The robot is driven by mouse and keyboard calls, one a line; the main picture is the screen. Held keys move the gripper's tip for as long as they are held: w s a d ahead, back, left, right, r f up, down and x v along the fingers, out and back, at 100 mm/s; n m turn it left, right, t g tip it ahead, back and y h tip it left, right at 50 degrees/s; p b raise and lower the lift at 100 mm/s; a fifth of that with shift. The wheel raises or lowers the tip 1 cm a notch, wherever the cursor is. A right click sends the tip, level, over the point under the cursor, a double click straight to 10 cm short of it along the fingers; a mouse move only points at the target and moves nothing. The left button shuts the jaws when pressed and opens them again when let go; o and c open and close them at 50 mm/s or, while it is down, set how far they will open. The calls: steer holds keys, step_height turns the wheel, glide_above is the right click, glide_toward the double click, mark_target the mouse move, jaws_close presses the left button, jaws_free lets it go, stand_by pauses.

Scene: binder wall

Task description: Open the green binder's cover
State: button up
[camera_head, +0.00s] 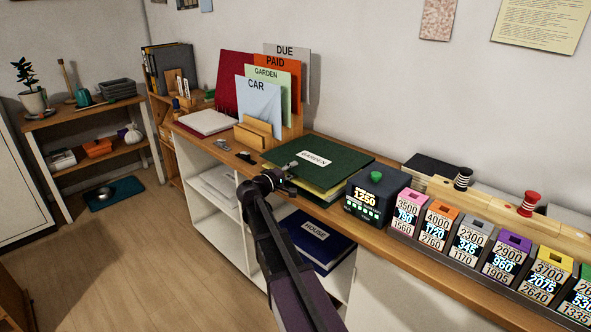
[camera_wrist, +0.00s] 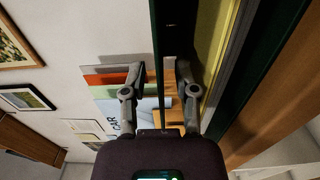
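The green binder (camera_head: 315,165) lies flat and closed on the wooden counter, with a white GARDEN label on its cover and yellowish pages below. My gripper (camera_head: 289,178) is at its front left corner in the head view. In the wrist view, the two fingers of my gripper (camera_wrist: 160,88) stand apart. The thin dark green cover edge (camera_wrist: 158,50) runs between them, and the yellow pages (camera_wrist: 215,50) lie to the right. I cannot tell whether either finger touches the cover.
A teal-black display box (camera_head: 368,197) stands close to the binder's right. Upright folders (camera_head: 272,85) stand behind to the left, with a wooden block (camera_head: 258,133) before them. A blue binder (camera_head: 318,240) lies on the shelf below. The wall is behind the counter.

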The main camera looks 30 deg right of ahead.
steer(key=shift+x, duration=0.8)
jaws_close()
steer(key=shift+r, duration=0.2)
